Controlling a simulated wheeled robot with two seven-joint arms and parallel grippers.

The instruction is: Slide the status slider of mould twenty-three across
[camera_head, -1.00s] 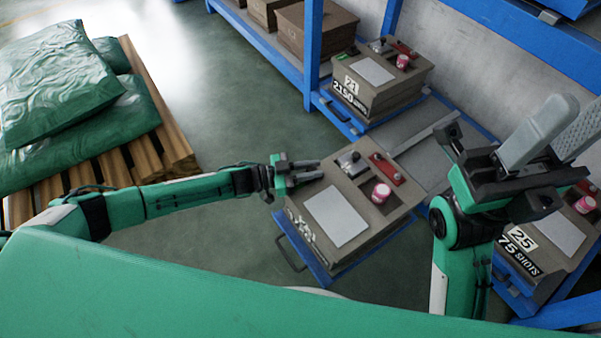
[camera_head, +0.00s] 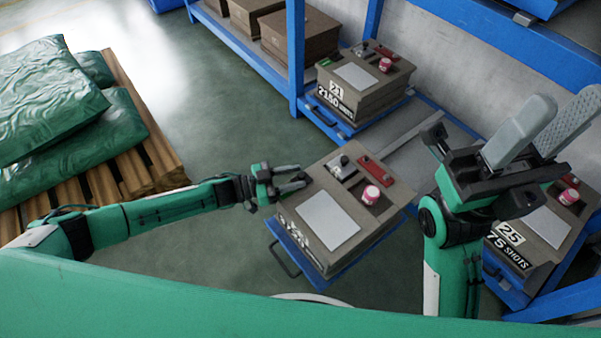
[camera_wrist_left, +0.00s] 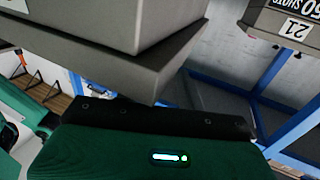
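The middle mould (camera_head: 366,232) is a grey-brown box on a blue pull-out tray; its number label is skewed and not readable, but it stands between moulds marked 21 and 25. Its top carries a white sheet (camera_head: 328,220), a red strip (camera_head: 377,169), a dark plate with a silver knob (camera_head: 342,169) and a red-and-white round cap (camera_head: 371,195). My left gripper (camera_head: 301,179) is at the mould's left top edge, fingers slightly apart and empty; I cannot tell whether it touches. A mould block (camera_wrist_left: 105,25) fills the upper left wrist view. My right gripper (camera_head: 562,112) is open and empty, right of the mould.
Mould 21 (camera_head: 352,103) stands behind on the blue rack (camera_head: 296,60), mould 25 (camera_head: 545,228) to the right, partly behind my right arm. Brown boxes (camera_head: 300,38) sit on the rack. Green sacks (camera_head: 50,100) lie on a wooden pallet at left. Floor between is clear.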

